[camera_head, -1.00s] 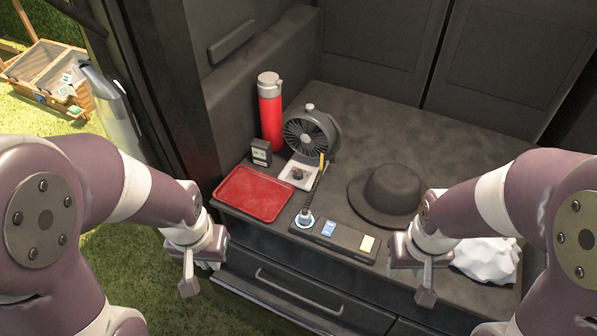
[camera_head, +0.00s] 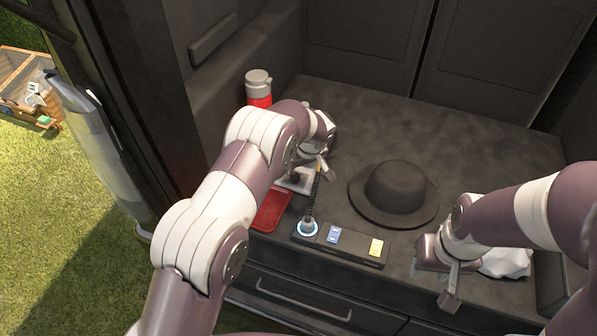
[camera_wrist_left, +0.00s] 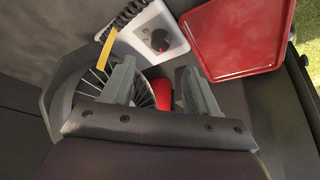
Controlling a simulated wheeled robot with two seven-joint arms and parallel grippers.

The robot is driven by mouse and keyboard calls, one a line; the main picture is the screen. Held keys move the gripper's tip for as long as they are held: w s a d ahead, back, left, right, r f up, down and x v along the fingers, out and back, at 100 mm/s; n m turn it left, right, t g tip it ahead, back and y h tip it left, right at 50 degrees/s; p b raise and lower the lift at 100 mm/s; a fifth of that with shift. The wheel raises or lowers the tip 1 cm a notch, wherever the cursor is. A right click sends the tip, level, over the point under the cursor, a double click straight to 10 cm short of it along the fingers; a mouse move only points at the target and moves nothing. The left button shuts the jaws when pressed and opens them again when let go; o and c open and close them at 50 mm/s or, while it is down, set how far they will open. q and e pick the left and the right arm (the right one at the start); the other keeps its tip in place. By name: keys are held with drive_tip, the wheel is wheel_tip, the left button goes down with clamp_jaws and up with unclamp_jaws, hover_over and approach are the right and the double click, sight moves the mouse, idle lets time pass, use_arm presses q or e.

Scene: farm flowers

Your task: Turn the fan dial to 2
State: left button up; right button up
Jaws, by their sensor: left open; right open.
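The fan (camera_wrist_left: 92,84) shows in the left wrist view with its grille beyond my gripper fingers. Its white base (camera_wrist_left: 175,42) carries a dark round dial (camera_wrist_left: 159,39) with a red mark and small numerals beside it. I cannot tell which number the dial points to. My left gripper (camera_wrist_left: 160,88) is open, with nothing held, its fingers over the grille and apart from the dial. In the head view my left gripper (camera_head: 322,165) and arm hide most of the fan; part of the white base (camera_head: 297,184) shows. My right gripper (camera_head: 449,292) is open and empty at the counter's front edge.
A red tray (camera_head: 272,210) lies beside the fan base, and a red bottle (camera_head: 259,90) stands behind. A power strip (camera_head: 352,245) with a coiled cord lies in front. A dark hat (camera_head: 394,190) and white crumpled cloth (camera_head: 507,262) lie to the right. The rear counter is clear.

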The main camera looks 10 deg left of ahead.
sight(295, 175)
use_arm(q)
drive_tip(key=x, duration=0.9)
drive_tip(key=shift+w+a+f, duration=0.1)
drive_tip(key=c, duration=1)
